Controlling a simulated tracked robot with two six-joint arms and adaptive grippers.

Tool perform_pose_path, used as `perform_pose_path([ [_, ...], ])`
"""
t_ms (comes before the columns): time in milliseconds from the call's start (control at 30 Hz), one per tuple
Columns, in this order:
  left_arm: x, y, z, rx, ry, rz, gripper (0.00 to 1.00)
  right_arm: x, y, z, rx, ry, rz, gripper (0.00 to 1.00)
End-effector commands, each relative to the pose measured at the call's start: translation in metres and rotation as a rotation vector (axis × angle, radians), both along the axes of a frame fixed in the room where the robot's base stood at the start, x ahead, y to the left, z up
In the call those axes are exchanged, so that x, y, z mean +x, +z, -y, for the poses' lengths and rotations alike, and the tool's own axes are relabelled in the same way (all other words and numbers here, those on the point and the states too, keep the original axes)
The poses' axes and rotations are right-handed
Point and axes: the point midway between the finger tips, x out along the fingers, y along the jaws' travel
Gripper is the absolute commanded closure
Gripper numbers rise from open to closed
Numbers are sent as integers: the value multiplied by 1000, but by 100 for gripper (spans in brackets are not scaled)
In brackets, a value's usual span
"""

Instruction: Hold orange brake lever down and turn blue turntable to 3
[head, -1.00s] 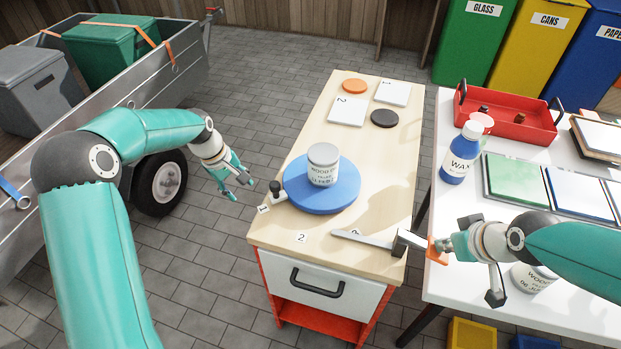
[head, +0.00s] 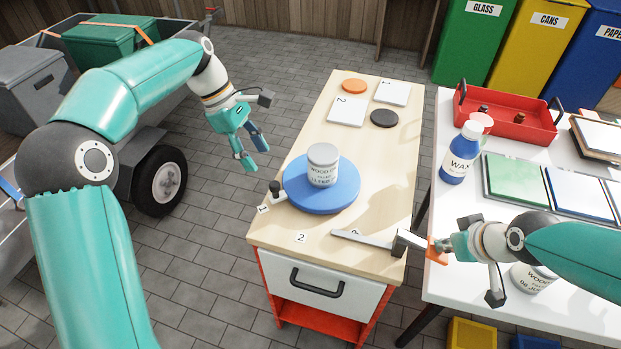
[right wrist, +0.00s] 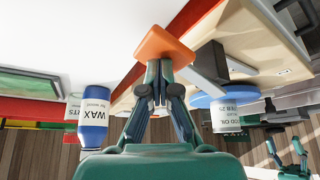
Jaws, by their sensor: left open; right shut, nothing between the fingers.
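The blue turntable (head: 302,198) lies on the wooden top and carries a white labelled can (head: 323,165). A dark knob (head: 276,188) stands at its left rim, beside the label 1 (head: 263,209). Label 2 (head: 301,237) is at the front edge; a third label (head: 356,232) is partly covered by the lever bar (head: 365,239). The orange brake lever end (head: 435,255) sticks out to the right. My right gripper (right wrist: 160,68) is shut and empty, its fingertips at the orange end (right wrist: 165,45); firm contact is unclear. My left gripper (head: 254,154) is open, in the air left of the turntable.
White tiles (head: 347,111), an orange disc (head: 354,86) and a dark disc (head: 384,118) lie at the back of the top. The white table at right holds a wax bottle (head: 459,155) and a red tray (head: 520,122). A trailer wheel (head: 160,181) is at left.

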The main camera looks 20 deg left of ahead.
Motion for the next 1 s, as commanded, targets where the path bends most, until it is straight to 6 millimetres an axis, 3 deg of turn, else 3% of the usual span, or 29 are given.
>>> perform_pose_path([
  [200, -1, -40, 17, 0, -3, -2, 49, 0, 0, 0, 0, 0, 0, 100],
  [433, 0, -72, 30, 1, -2, 0, 49, 0, 0, 0, 0, 0, 0, 100],
  [867, 0, -84, 34, 1, -1, 4, 49, 0, 0, 0, 0, 0, 0, 100],
  [1000, 0, -84, 34, 2, -1, 4, 68, 0, 0, 0, 0, 0, 0, 100],
])
